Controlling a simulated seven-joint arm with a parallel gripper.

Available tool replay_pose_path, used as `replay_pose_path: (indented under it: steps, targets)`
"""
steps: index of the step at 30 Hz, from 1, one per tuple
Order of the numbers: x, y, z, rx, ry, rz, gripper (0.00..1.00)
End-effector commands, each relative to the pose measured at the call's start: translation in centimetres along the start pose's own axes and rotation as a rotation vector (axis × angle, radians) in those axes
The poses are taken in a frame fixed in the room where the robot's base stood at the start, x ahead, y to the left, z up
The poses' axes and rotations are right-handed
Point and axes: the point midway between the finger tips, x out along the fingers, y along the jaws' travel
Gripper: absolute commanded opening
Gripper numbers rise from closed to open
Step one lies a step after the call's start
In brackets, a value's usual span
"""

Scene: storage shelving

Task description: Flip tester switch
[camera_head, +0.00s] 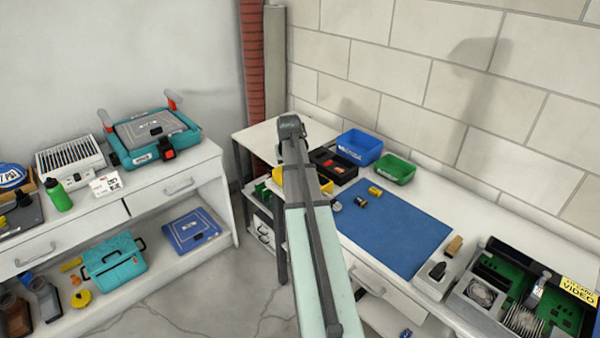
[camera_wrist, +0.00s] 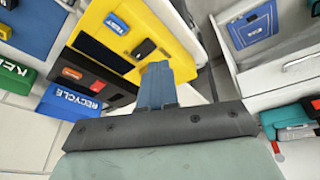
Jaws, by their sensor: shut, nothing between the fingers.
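In the wrist view, a yellow unit (camera_wrist: 190,30), apparently the tester, lies beyond my gripper. In the head view, the yellow unit (camera_head: 325,187) is mostly hidden behind my arm, and my gripper is not visible.
A black box (camera_head: 330,167) with red and orange parts, a blue bin (camera_head: 360,147) and a green bin (camera_head: 396,169) stand beside the yellow unit. A blue mat (camera_head: 395,235) holds a few small parts. Left shelving (camera_head: 165,205) holds cases and bottles. Open floor lies between.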

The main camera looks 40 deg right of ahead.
Motion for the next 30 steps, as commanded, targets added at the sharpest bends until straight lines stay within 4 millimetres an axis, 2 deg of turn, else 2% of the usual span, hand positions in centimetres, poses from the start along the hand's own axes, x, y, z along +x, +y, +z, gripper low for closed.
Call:
replay_pose_path:
  steps: [1, 9, 10, 12, 21, 26, 30]
  targets:
    - [-1.4, 0.7, -1.6, -0.006, 0.01, 0.006, 0.0]
    - [-7.3, 2.4, -7.2, -0.118, -0.003, 0.032, 0.0]
    - [-7.4, 2.5, -7.7, -0.15, -0.027, 0.034, 0.0]
    - [-7.0, 2.8, -7.7, -0.23, -0.093, 0.033, 0.0]
    - [-7.4, 2.8, -4.8, -0.48, -0.24, -0.009, 0.0]
    - [-7.2, 2.8, -4.7, -0.532, -0.245, -0.017, 0.0]
    - [-6.0, 2.9, -4.4, -0.537, -0.246, -0.019, 0.0]
